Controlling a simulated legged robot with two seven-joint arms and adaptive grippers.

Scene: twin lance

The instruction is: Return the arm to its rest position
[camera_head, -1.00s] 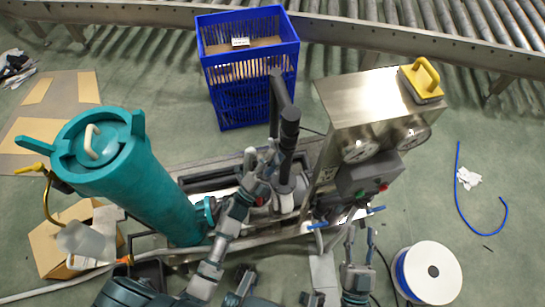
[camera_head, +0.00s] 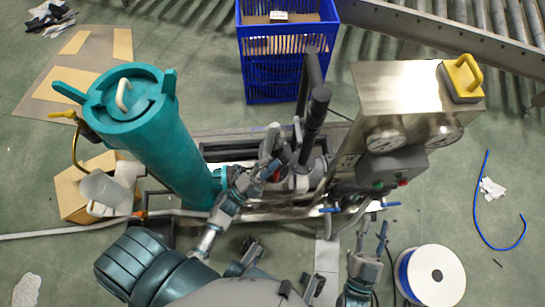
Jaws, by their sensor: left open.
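My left gripper (camera_head: 268,155) is at the end of the arm coming in from the lower left. Its fingers are apart with nothing seen between them. In the picture it is just left of the dark upright pipe handle (camera_head: 313,125) and right of the teal cylinder (camera_head: 165,150); whether it touches the pipe fittings cannot be told. My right gripper (camera_head: 372,238) points up the picture at the lower right, below the steel cabinet (camera_head: 400,90). Its two fingers are apart and the gap looks empty.
A blue crate (camera_head: 270,85) stands at the back by the roller conveyor (camera_head: 430,30). A white spool (camera_head: 433,275) is right of my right gripper. A cardboard box (camera_head: 75,195) with a clear jug is at left.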

